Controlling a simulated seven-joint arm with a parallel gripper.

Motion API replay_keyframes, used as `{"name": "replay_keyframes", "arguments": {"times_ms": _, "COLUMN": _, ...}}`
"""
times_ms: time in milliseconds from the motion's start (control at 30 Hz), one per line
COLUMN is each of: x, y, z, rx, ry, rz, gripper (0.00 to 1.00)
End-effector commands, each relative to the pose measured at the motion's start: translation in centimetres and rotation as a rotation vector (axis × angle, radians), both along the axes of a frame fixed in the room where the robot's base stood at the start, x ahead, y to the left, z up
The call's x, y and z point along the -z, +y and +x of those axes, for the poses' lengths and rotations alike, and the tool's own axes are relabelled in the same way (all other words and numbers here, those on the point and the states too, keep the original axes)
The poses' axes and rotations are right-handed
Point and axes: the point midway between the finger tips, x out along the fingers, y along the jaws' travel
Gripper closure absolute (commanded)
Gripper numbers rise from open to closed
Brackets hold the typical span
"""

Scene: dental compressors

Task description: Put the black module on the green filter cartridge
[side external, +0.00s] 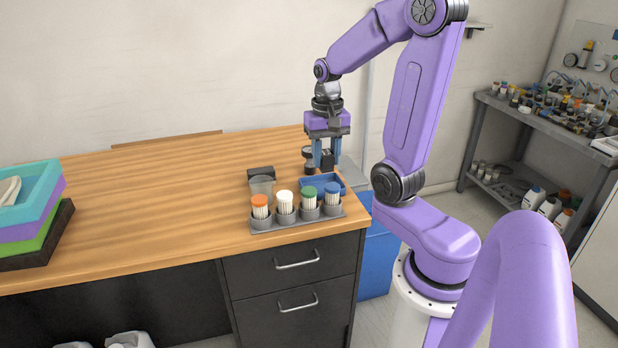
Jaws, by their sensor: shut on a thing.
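My gripper (326,162) is above the right part of the wooden bench, fingers pointing down. It is shut on a small dark piece that looks like the black module (327,158); the blue fingers partly cover it. The green filter cartridge (309,191) has a green cap and pale pleated sides. It stands upright in a grey rack (296,223) near the bench's front edge, between the white cartridge (285,197) and the blue cartridge (332,188). My gripper is behind and slightly right of the green cartridge in the picture, apart from it.
An orange-capped cartridge (260,201) fills the rack's left end. Behind the rack are a clear cup (262,185), a black block (261,172) and a blue tray (339,180). A grey round part (309,158) is beside the fingers. Stacked trays (28,195) stand far left; mid-bench is clear.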

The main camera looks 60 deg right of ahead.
Motion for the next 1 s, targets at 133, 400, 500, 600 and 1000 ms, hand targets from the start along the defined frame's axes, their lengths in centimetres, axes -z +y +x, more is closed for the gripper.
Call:
{"name": "replay_keyframes", "arguments": {"times_ms": 133, "x": 1.0, "y": -1.0, "z": 2.0, "rx": 0.001, "ry": 0.002, "rz": 0.001, "gripper": 0.95}}
{"name": "replay_keyframes", "arguments": {"times_ms": 400, "x": 4.5, "y": -2.2, "z": 4.3, "rx": 0.001, "ry": 0.003, "rz": 0.001, "gripper": 0.95}}
{"name": "replay_keyframes", "arguments": {"times_ms": 500, "x": 5.4, "y": -2.5, "z": 5.0, "rx": 0.0, "ry": 0.002, "rz": 0.001, "gripper": 0.95}}
{"name": "replay_keyframes", "arguments": {"times_ms": 600, "x": 5.9, "y": -2.8, "z": 5.5, "rx": 0.001, "ry": -0.001, "rz": -0.001, "gripper": 0.95}}
{"name": "replay_keyframes", "arguments": {"times_ms": 1000, "x": 9.4, "y": -3.1, "z": 6.1, "rx": 0.0, "ry": 0.002, "rz": 0.001, "gripper": 0.95}}
